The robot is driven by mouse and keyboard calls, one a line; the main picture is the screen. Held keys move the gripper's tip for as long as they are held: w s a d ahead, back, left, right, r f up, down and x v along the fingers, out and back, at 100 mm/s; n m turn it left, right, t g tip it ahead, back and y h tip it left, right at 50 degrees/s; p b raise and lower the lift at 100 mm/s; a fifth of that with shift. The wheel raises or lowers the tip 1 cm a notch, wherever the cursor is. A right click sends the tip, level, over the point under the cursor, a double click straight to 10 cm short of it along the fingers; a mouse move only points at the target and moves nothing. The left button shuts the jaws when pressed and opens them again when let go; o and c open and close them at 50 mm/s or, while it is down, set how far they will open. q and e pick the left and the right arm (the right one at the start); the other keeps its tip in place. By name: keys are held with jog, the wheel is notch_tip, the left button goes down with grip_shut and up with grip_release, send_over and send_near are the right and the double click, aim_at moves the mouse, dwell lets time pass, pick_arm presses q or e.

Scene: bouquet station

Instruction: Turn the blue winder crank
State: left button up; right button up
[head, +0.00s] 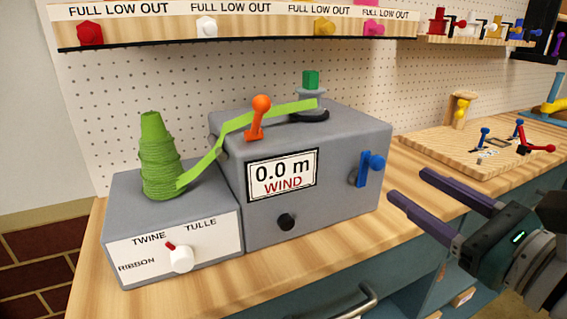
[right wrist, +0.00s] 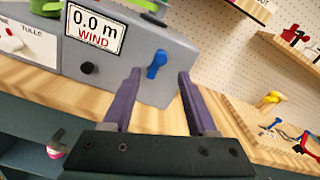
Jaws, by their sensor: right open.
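The blue winder crank (head: 369,167) sticks out from the right part of the grey winder box (head: 300,215); its arm hangs down from a blue knob. The box's display (head: 282,176) reads "0.0 m WIND". My right gripper (head: 407,199) is open and empty, to the right of the crank and apart from it. In the right wrist view the crank (right wrist: 156,64) shows beyond my open fingers (right wrist: 160,75), nearly between their tips. My left gripper is not in view.
A grey selector box (head: 130,255) with a green twine cone (head: 158,160) and white knob stands at left. An orange-knobbed lever (head: 258,115) and green ribbon lie atop the winder. A wooden board (head: 470,150) with small levers lies right. A drawer handle (head: 345,305) is below the counter.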

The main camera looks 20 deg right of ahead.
aim_at(381, 166)
jog(key=w, duration=0.9)
jog(key=shift+a+r, duration=0.1)
jog(key=shift+a, duration=0.2)
grip_shut()
